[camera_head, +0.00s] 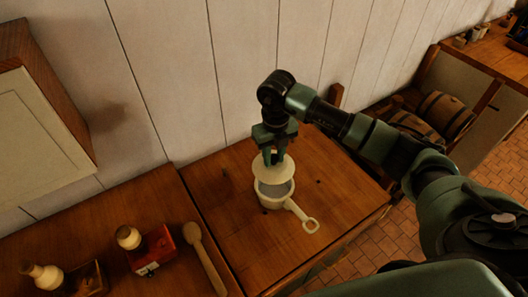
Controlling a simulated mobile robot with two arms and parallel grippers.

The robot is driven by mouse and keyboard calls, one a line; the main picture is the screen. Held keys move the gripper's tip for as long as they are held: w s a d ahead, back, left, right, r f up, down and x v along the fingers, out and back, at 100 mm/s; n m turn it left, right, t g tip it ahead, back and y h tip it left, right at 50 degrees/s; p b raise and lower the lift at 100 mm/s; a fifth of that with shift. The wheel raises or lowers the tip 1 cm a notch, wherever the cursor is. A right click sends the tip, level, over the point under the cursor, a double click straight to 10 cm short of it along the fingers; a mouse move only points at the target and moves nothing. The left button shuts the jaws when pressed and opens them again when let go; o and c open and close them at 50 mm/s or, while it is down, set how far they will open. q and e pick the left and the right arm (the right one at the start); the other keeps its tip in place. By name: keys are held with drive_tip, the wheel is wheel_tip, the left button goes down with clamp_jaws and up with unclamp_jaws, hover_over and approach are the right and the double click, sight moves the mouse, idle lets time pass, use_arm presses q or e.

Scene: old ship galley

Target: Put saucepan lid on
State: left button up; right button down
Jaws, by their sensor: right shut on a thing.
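A cream saucepan (272,201) stands on the wooden counter, its handle pointing to the lower right. Its round cream lid (272,171) is just above the far part of the pan opening, and the grey inside shows at the near side. I cannot tell whether the lid touches the rim. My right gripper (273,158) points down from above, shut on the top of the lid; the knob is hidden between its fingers. My left gripper is not in view.
A wooden spoon (205,258) lies left of the pan. A red box grinder (152,250) and another grinder (85,279) stand further left. A plank wall (170,60) rises behind the counter. The counter (335,190) right of the pan is clear.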

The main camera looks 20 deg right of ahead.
sight(275, 168)
drive_tip(key=shift+d+f+b, duration=0.25)
drive_tip(key=shift+f+b, duration=0.1)
drive_tip(key=shift+f, duration=0.2)
drive_tip(key=shift+d+f+b, duration=0.25)
drive_tip(key=shift+f+b, duration=0.05)
drive_tip(key=shift+f, duration=0.25)
drive_tip(key=f+b, duration=0.2)
drive_tip(key=f, duration=0.1)
drive_tip(key=shift+a+f, duration=0.2)
drive_tip(key=shift+f, duration=0.1)
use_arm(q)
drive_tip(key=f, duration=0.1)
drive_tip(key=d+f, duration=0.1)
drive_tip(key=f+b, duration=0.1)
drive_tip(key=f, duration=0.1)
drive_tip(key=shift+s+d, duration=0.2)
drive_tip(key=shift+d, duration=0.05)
use_arm(e)
drive_tip(key=shift+f, duration=0.6)
use_arm(q)
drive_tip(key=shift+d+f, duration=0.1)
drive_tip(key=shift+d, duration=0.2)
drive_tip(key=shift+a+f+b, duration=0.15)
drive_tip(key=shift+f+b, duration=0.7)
drive_tip(key=shift+b, duration=0.05)
use_arm(e)
drive_tip(key=shift+f, duration=1)
drive_tip(key=c, duration=1)
unclamp_jaws()
drive_tip(key=shift+c, duration=0.2)
